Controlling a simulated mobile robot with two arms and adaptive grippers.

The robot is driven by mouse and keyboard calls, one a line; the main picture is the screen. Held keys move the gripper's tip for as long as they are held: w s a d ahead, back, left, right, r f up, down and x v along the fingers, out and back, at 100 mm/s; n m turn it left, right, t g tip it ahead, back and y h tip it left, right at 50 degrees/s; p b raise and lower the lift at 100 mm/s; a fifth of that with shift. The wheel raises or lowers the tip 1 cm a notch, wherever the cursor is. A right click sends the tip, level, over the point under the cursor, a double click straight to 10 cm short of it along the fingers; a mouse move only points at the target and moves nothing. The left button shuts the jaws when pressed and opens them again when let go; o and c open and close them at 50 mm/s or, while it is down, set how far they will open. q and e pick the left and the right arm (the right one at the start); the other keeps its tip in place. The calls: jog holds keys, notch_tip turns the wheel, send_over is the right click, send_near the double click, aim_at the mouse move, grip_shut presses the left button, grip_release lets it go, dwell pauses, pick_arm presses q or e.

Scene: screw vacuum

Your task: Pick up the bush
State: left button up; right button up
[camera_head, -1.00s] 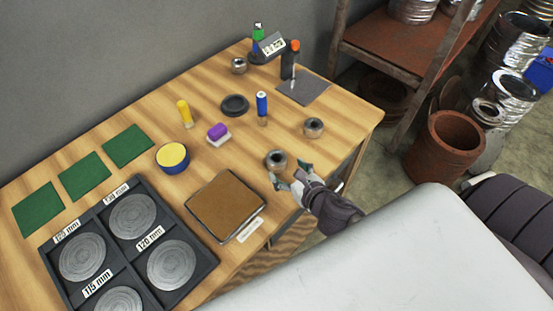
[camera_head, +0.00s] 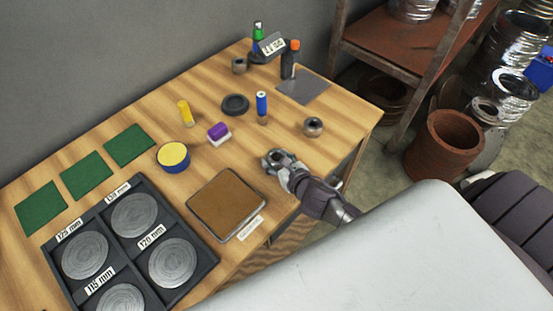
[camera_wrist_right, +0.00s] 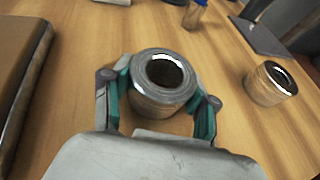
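The bush (camera_head: 274,158), a short grey metal ring with a dark bore, stands upright near the table's front edge, right of the brown pad. In the right wrist view the bush (camera_wrist_right: 160,84) sits between the two teal-padded fingers of my right gripper (camera_wrist_right: 163,98). The pads lie close against both sides, and the gripper looks shut on it. In the head view my right gripper (camera_head: 278,163) surrounds the bush from the front right. No lift off the table shows. My left gripper is out of view.
A second bush (camera_head: 313,127) stands to the right, also seen in the right wrist view (camera_wrist_right: 270,83). A brown square pad (camera_head: 227,204) lies to the left. Bare wood surrounds the bush.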

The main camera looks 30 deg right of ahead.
grip_shut()
jog(key=shift+r, duration=0.1)
